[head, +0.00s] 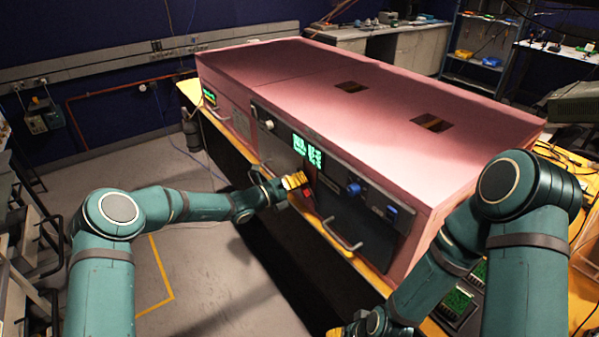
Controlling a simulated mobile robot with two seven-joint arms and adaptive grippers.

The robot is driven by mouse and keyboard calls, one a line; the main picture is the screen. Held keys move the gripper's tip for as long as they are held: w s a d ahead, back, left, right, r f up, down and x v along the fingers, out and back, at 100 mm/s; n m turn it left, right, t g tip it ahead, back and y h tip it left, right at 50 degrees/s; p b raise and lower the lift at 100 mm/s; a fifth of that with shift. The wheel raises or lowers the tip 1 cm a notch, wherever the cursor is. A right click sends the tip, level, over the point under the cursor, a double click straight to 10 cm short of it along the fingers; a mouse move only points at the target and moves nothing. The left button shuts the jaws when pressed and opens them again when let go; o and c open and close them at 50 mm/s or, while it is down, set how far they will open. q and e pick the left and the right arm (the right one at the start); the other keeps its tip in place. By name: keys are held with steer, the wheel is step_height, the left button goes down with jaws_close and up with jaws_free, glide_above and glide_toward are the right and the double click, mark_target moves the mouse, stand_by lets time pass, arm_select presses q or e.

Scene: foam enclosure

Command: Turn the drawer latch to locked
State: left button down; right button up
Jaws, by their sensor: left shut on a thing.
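A red latch (308,192) is on the dark front panel of the pink foam enclosure (305,95). My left gripper (297,181), with yellow fingers, reaches in from the left and is shut at the latch. The fingers hide part of the latch, so its exact angle is hard to read. A drawer handle (343,236) is on the front just right of and below the latch. My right gripper (336,332) shows only as a yellow bit at the bottom edge, away from the enclosure front; its fingers are mostly cut off.
Blue knobs (353,188) and a green display (308,151) are on the front panel near the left gripper. The enclosure stands on a yellow-edged bench. The grey floor (205,270) in front is mostly open. Shelves (30,215) stand at the far left.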

arm_select(q)
steer(key=n+p, duration=0.2)
steer(key=n, duration=0.1)
steer(key=shift+w+f+n, duration=0.15)
steer(key=shift+f+n, duration=0.05)
steer(key=shift+n, duration=0.1)
steer(key=shift+f+n+p, duration=0.2)
steer(key=shift+n+p, duration=0.05)
steer(key=shift+n, duration=0.65)
steer(key=shift+f+n+p, duration=0.2)
steer(key=shift+n, duration=0.7)
arm_select(e)
steer(key=shift+d+r, duration=0.1)
steer(key=shift+r, duration=1.9)
steer(key=shift+s, duration=0.1)
arm_select(q)
steer(key=c, duration=1)
jaws_free()
steer(key=shift+w+f, duration=0.1)
steer(key=shift+a, duration=0.15)
steer(key=v, duration=1.2)
